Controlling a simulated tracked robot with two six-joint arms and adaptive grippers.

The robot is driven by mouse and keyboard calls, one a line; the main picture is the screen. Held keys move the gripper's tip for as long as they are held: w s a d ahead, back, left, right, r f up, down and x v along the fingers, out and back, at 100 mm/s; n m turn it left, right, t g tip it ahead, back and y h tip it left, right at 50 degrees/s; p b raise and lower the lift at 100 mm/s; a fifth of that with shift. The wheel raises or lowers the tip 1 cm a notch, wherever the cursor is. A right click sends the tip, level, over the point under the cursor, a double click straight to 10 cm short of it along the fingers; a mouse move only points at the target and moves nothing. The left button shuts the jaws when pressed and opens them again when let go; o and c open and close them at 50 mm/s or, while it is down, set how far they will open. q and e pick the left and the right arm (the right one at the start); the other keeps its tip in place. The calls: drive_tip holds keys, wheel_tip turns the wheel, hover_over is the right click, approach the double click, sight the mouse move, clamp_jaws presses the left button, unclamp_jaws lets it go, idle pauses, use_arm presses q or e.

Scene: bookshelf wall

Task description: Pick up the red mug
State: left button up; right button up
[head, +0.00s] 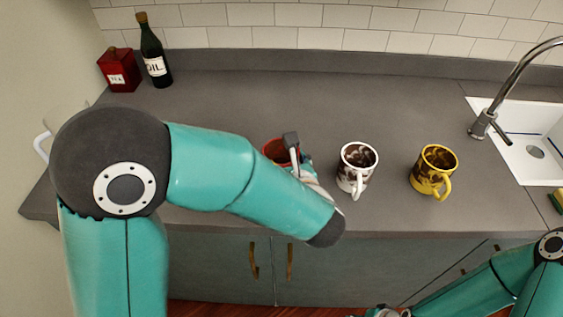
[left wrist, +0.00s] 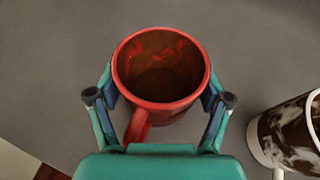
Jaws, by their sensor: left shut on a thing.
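The red mug (left wrist: 161,63) stands upright in the left wrist view, its open top facing the camera and its handle pointing toward my gripper's palm. My left gripper (left wrist: 160,98) is shut on it, with one finger on each side of the mug's body. In the head view the red mug (head: 276,151) is mostly hidden behind my left gripper (head: 291,150) and arm. I cannot tell whether it touches the counter. My right arm shows at the lower right of the head view, with only a small part of the right gripper (head: 382,312) at the bottom edge.
A white mug (head: 356,166) with dark patches stands just right of the red mug. A yellow mug (head: 434,171) stands farther right, before the sink (head: 520,150) and faucet (head: 484,126). An oil bottle (head: 153,52) and red tea tin (head: 120,70) stand back left. The back counter (head: 290,100) is clear.

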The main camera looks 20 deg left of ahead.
use_arm(q)
wheel_tip(320, 180, up, 20)
drive_tip(key=p, duration=0.1)
drive_tip(key=shift+f+p, duration=0.25)
drive_tip(key=shift+p, duration=0.1)
drive_tip(key=shift+f, duration=0.1)
idle(0.8)
